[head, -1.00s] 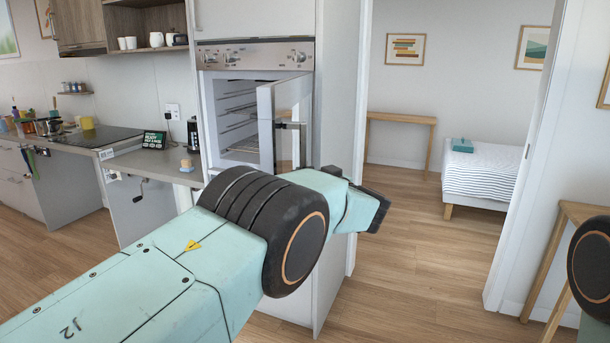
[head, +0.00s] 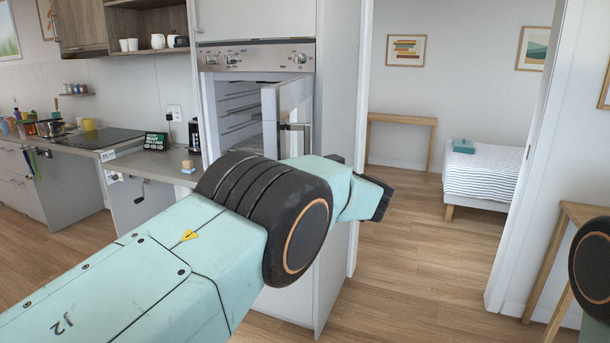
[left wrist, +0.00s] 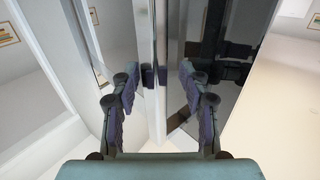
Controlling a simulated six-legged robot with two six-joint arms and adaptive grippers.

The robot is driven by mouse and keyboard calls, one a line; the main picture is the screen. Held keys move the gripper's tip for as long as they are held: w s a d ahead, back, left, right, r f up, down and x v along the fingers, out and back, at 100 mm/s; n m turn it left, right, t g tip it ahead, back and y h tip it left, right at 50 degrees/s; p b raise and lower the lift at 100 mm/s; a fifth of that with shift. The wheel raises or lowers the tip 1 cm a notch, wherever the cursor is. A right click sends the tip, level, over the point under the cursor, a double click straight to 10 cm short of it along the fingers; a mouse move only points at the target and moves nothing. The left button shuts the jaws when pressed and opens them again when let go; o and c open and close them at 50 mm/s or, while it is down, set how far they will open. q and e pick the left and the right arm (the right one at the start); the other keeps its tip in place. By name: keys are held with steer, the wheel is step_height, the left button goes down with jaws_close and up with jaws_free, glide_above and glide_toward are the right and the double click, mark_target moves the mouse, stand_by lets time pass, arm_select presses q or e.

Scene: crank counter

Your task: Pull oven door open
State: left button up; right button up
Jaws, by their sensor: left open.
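The oven door (head: 270,115) stands partly open in the head view, swung out from the right side of the oven (head: 235,105), whose racks show at the left. A handle (head: 294,127) is on the door's outer face. My right gripper is not in view.
A counter (head: 165,165) with a hob and small items stands left of the oven. A doorway to a bedroom with a bed (head: 485,180) is to the right. The wooden floor (head: 415,265) between is clear.

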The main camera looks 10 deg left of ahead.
mark_target(308, 134)
arm_select(q)
step_height(308, 134, up, 6)
steer(key=shift+s+r, duration=0.15)
steer(key=shift+r, duration=0.6)
